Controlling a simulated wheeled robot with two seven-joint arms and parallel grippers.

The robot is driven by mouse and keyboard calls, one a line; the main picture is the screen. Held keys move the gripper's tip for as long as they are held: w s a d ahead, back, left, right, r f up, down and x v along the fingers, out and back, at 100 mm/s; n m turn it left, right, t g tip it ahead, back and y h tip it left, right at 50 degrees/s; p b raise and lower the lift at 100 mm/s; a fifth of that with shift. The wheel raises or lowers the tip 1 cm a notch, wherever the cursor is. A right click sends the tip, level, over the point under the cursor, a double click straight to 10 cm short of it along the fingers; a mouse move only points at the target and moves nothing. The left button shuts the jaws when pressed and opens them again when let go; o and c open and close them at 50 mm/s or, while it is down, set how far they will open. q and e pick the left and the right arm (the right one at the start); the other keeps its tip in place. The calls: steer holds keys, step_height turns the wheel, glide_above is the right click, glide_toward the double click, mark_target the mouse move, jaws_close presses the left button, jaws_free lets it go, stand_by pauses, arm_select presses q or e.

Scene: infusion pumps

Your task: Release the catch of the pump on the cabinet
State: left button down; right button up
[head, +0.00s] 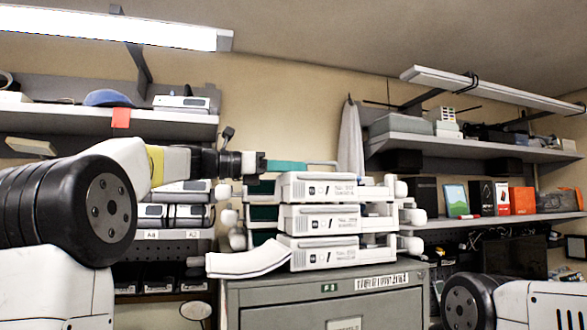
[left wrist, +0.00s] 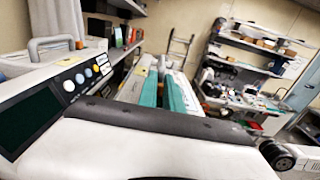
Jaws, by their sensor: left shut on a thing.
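Several white pumps stand in a stack on the grey cabinet (head: 320,292). The top pump (head: 318,187) has a grey handle (head: 322,163). In the left wrist view a pump (left wrist: 45,95) with a dark screen and round buttons fills the left side, its handle (left wrist: 50,44) apart from my fingers. My left gripper (head: 286,166), with teal fingers, reaches in from the left at the top of the stack. Its fingers also show in the left wrist view (left wrist: 165,95), nearly parallel and close together. The catch between them is small and mostly hidden. My right gripper is out of view.
Shelves with boxes and devices stand at the left (head: 75,118) and right (head: 470,145). A curved white piece (head: 248,262) lies at the cabinet's left front, beside the stack. White round knobs (head: 401,188) stick out at the stack's right side.

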arm_select(q)
steer(key=shift+v, duration=1.15)
steer(key=c, duration=1.5)
jaws_free()
steer(key=v, duration=0.7)
steer(key=shift+s+a, duration=0.1)
steer(key=shift+a, duration=0.25)
